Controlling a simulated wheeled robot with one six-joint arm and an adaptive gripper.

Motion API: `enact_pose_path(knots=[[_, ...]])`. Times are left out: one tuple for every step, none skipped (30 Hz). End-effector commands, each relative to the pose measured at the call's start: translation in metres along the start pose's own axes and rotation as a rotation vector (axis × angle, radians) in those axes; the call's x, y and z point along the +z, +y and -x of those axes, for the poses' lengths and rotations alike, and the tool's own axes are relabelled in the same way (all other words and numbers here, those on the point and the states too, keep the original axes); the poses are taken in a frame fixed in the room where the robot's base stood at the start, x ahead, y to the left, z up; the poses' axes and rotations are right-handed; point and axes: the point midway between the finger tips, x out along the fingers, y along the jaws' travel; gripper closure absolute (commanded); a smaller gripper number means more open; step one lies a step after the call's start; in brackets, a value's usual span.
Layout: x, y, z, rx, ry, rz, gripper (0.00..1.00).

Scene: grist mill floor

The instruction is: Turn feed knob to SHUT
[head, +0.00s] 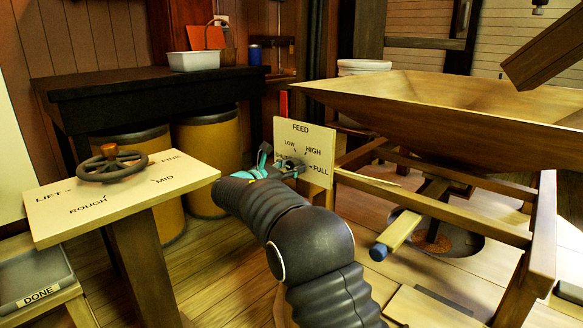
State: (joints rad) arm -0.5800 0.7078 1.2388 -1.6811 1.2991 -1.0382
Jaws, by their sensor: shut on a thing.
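The feed panel (318,172) is an upright cream board in the middle of the head view. It reads FEED, LOW, HIGH and FULL; the marking at its lower left is covered by my gripper. The feed knob (291,163) is a small dark thing at the panel's front, mostly hidden. My gripper (283,168), with teal and dark fingers, is shut on the knob. I cannot tell which mark the knob points to.
A wooden hopper (450,102) on a timber frame stands right of the panel. A board with a handwheel (112,163) stands left. A black bench (150,92) with a white tub (194,61) is behind. Planked floor (225,262) shows between them.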

Motion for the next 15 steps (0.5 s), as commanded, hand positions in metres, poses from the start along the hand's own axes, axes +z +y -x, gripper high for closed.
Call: enact_pose_path(knots=[[0.0022,0.0026,0.0015,0.008,-0.002,-0.003,0.92],[0.0022,0.0026,0.0015,0.008,-0.002,-0.003,0.92],[0.0022,0.0026,0.0015,0.008,-0.002,-0.003,0.92],[0.0023,0.0026,0.0015,0.008,-0.002,-0.003,0.50],[0.0023,0.0026,0.0014,0.008,-0.002,-0.003,0.43],[0.0022,0.0023,0.0012,0.007,-0.002,-0.003,0.33],[0.0020,0.0019,0.0009,0.006,-0.002,-0.003,0.32],[0.0019,0.0015,0.0004,0.005,-0.002,-0.003,0.32],[0.0017,0.0009,-0.0002,0.003,-0.002,-0.003,0.32],[0.0016,0.0005,-0.0007,0.002,-0.002,-0.003,0.32],[0.0015,0.0002,-0.0010,0.002,-0.002,-0.003,0.32],[0.0013,-0.0002,-0.0014,0.001,-0.001,-0.002,0.32],[0.0012,-0.0004,-0.0016,0.000,-0.001,-0.002,0.32],[0.0012,-0.0005,-0.0017,0.000,-0.001,-0.002,0.32],[0.0010,-0.0006,-0.0015,0.000,-0.001,-0.002,0.32]])
